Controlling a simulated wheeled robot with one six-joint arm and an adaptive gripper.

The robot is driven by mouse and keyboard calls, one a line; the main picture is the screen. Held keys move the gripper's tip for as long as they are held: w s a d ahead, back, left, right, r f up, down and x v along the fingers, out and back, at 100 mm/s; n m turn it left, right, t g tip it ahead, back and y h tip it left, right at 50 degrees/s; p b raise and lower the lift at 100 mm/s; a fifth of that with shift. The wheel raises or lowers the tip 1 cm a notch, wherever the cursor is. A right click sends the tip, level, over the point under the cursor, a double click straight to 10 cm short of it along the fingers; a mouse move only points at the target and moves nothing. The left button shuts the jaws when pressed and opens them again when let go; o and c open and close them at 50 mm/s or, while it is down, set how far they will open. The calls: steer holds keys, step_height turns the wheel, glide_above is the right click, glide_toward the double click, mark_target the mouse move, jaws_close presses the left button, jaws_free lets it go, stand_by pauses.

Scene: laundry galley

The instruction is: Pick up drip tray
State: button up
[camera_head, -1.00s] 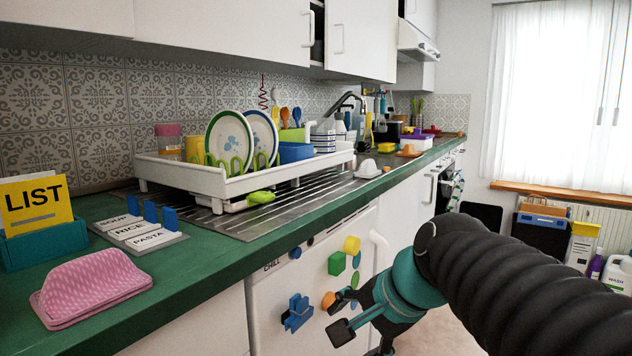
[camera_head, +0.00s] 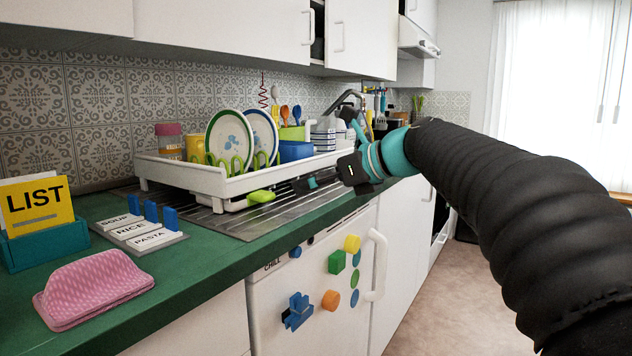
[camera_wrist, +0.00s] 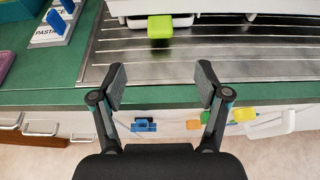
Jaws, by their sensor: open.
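The drip tray (camera_head: 234,205) looks like a low white tray under the dish rack, with a lime-green tab (camera_head: 262,197) sticking out at its front. Most of the tray is hidden by the rack. In the wrist view the green tab (camera_wrist: 160,27) shows at the top centre, with a white edge of the tray (camera_wrist: 183,21) beside it. My gripper (camera_head: 328,180) is open and empty, to the right of the tab in the head view. In the wrist view the open fingers (camera_wrist: 161,84) are over the counter's front edge, apart from the tab and roughly lined up with it.
The white dish rack (camera_head: 215,182) holds plates and cups above the ribbed steel drainboard (camera_head: 285,212). A fridge with magnets is below.

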mark_target(270, 196)
steer(key=x, duration=1.3)
steer(key=shift+w+a+f, duration=0.25)
steer(key=c, duration=1.3)
